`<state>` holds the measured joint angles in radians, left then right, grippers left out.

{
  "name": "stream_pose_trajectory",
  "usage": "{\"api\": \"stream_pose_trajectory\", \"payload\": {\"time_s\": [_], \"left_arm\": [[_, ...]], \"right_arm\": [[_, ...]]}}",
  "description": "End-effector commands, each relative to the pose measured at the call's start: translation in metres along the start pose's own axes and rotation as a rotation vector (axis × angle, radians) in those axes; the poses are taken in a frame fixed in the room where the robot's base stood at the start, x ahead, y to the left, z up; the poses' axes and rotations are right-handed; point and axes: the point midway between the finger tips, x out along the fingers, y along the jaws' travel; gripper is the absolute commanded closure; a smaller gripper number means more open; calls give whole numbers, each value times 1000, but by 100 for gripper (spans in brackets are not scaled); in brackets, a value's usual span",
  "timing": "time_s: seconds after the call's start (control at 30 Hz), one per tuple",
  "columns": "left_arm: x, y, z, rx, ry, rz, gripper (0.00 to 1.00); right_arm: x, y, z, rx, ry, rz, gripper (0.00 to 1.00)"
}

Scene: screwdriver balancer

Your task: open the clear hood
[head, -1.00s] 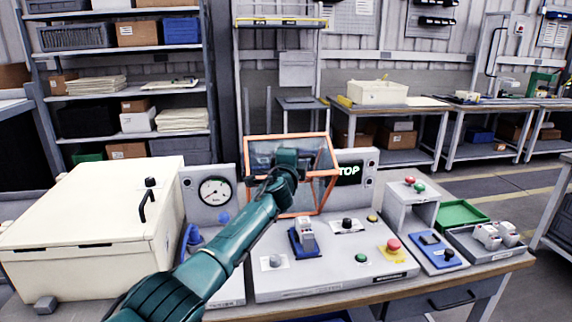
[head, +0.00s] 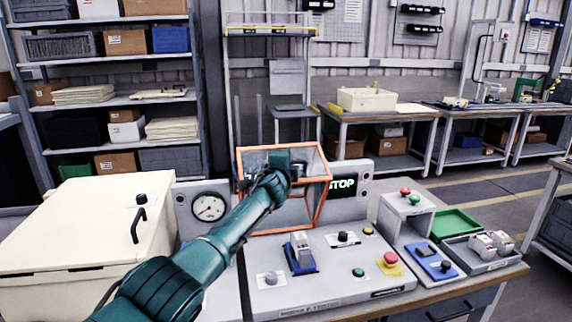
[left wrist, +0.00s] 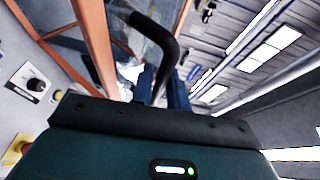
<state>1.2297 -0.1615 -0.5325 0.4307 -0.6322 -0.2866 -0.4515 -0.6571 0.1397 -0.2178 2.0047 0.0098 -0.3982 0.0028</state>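The clear hood (head: 326,181) has an orange frame and stands tilted up at the back of the grey tester panel (head: 300,297). The fixture with a light grey block (head: 300,250) in front of it is uncovered. My left gripper (head: 275,163) is at the hood's front, hiding part of it. In the left wrist view, the black bent handle (left wrist: 166,55) runs between the two fingers of my left gripper (left wrist: 162,92), which appear closed on it. The orange frame (left wrist: 95,40) passes beside them. My right gripper is not seen.
A cream box (head: 80,225) with a black handle stands left of the panel, near my left arm. A gauge (head: 208,207) and a STOP display (head: 342,187) flank the hood. A red emergency button (head: 390,259), a green tray (head: 455,222) and a grey tray (head: 490,265) lie to the right.

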Motion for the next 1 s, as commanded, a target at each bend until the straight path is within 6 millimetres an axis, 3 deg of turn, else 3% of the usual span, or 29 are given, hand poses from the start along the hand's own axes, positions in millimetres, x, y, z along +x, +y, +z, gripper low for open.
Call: {"api": "stream_pose_trajectory", "payload": {"time_s": [0.2,0.67,1.0], "left_arm": [[0,0,0,-1,2,-1,67],[-5,0,0,-5,0,-5,67],[-32,-1,0,-2,2,-2,67]], "right_arm": [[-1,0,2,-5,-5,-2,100],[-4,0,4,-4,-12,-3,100],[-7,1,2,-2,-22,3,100]]}}
